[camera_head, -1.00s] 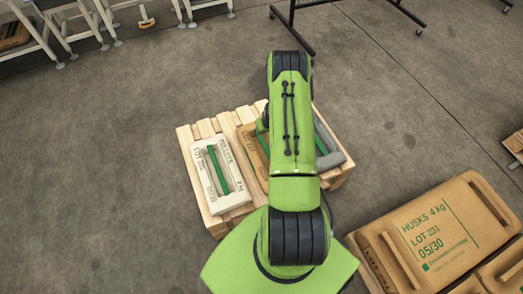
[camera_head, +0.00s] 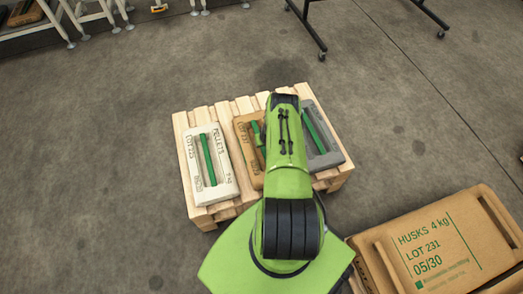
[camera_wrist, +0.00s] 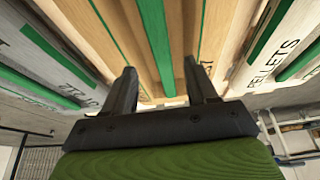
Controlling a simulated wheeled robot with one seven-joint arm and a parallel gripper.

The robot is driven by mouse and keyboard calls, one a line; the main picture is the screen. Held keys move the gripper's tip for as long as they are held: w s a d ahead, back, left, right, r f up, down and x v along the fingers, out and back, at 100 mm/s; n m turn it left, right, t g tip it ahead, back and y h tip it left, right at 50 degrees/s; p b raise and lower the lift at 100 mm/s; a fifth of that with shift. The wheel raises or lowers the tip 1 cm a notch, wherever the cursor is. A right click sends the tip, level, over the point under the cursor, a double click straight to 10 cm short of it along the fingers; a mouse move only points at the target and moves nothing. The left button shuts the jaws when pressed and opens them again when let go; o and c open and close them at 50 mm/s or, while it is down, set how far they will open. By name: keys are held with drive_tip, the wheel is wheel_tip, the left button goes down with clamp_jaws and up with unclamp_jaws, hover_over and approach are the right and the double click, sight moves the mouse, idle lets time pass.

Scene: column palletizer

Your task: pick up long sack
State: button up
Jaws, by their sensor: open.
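Three long sacks, each with a green strip, lie side by side on a wooden pallet (camera_head: 183,124): a white pellets sack (camera_head: 226,150) on the left, a brown sack (camera_head: 244,135) in the middle and a grey sack (camera_head: 322,128) on the right. Which one the task means is not clear. My gripper (camera_wrist: 161,88) is open and empty over the brown sack, which also shows in the wrist view (camera_wrist: 108,30). Its fingers stand either side of the green strip (camera_wrist: 156,40); contact cannot be told. In the head view my arm hides the gripper and part of the brown sack.
Brown husks sacks (camera_head: 440,240) lie close by at the lower right. In the wrist view the grey sack (camera_wrist: 45,65) and the white sack (camera_wrist: 282,55) flank the gripper. White stands and black wheeled legs are at the far edge. Bare floor lies left of the pallet.

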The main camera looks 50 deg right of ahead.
drive_tip(key=b+x, duration=0.3)
drive_tip(key=x, duration=0.2)
drive_tip(key=shift+w+f, duration=0.15)
drive_tip(key=shift+w, duration=0.05)
clamp_jaws()
idle(1.0)
drive_tip(key=shift+w+d+r, duration=0.1)
drive_tip(key=shift+w+r, duration=0.1)
drive_tip(key=shift+r, duration=0.1)
